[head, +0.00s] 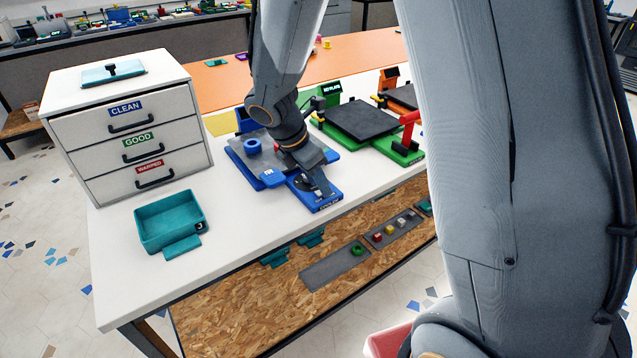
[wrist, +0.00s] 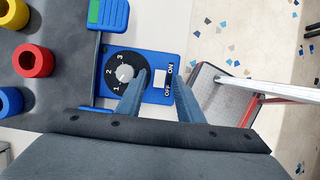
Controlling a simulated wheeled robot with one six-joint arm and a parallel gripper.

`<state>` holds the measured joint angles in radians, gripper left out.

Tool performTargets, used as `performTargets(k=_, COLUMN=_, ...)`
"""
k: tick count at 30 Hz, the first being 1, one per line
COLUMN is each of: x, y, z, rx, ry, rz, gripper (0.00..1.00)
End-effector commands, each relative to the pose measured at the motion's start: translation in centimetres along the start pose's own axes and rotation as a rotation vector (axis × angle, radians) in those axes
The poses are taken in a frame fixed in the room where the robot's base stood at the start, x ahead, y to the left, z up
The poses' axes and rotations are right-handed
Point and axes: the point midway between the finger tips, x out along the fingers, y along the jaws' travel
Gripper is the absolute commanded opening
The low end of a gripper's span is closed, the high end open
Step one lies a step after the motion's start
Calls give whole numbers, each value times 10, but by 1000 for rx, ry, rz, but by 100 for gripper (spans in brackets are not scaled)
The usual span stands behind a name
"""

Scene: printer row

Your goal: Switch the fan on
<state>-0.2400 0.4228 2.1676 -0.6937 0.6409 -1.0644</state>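A blue control box (wrist: 168,58) with a black dial (wrist: 118,73) marked 1, 2, 3 and a switch labelled ON and OFF (wrist: 168,82) shows in the wrist view. The white dial pointer shows, but I cannot tell which way the switch lies. In the head view the box (head: 328,202) is at the front of the blue printer (head: 238,152), partly under my gripper (head: 322,183). In the wrist view my gripper (wrist: 160,76) is open and empty, its fingers apart over the switch end of the box. Contact is unclear. I cannot make out a fan.
A green printer (head: 385,145) with a red part stands to the right. A teal bin (head: 170,222) and a drawer cabinet (head: 128,128) stand to the left. Blue, red and yellow rings (wrist: 33,61) lie on the printer plate.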

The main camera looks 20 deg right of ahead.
Motion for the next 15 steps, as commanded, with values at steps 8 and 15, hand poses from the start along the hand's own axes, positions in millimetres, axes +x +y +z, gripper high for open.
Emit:
performTargets(k=8, x=9, y=0, z=-1, rx=0, ry=2, rz=0, gripper=34)
performTargets(k=15, x=8, y=0, z=0, rx=1, ry=2, rz=0, gripper=13)
